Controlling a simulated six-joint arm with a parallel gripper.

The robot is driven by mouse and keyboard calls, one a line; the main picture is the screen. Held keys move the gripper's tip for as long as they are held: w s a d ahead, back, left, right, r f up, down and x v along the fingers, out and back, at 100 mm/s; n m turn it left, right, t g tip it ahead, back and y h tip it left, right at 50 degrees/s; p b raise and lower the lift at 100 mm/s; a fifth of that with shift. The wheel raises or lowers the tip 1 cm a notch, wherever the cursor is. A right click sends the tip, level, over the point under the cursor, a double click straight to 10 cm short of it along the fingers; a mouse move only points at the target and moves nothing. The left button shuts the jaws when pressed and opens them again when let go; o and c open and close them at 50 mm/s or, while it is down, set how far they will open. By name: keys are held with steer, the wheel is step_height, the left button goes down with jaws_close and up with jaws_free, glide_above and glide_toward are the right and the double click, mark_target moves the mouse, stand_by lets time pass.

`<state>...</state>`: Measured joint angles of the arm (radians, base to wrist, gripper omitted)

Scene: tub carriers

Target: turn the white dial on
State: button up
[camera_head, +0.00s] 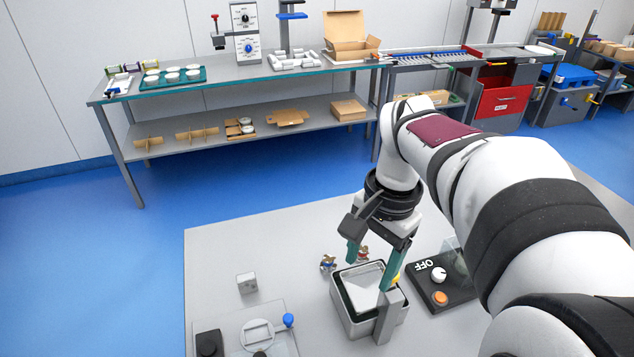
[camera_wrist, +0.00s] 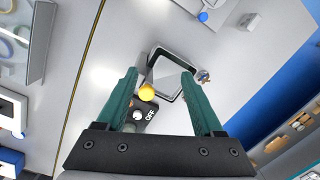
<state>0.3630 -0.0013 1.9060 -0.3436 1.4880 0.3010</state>
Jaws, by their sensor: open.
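The white dial (camera_head: 439,275) sits on a dark panel (camera_head: 428,291) with a white OFF label, right of the metal tub. In the wrist view the dial (camera_wrist: 137,115) shows small beside the left finger, with the OFF label next to it. An orange button (camera_head: 440,298) is on the same panel. My gripper (camera_head: 372,265) is open and empty, its green fingers above the tub, to the left of the dial and apart from it. In the wrist view the gripper (camera_wrist: 162,85) has its fingers spread wide. The dial's pointer is too small to read surely.
The metal tub (camera_head: 350,323) with a dark green rim stands under my gripper. A yellow ball-like knob (camera_wrist: 147,92) is by it. A clear upright panel (camera_head: 453,256) stands behind the dial. A grey cube (camera_head: 246,283) lies at left.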

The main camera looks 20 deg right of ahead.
steer(key=w+d+m, duration=0.1)
steer(key=w+d, duration=0.4)
steer(key=d, duration=0.5)
steer(key=m+h, duration=0.1)
glide_above(440, 272)
step_height(440, 272, down, 4)
step_height(440, 272, down, 16)
jaws_close()
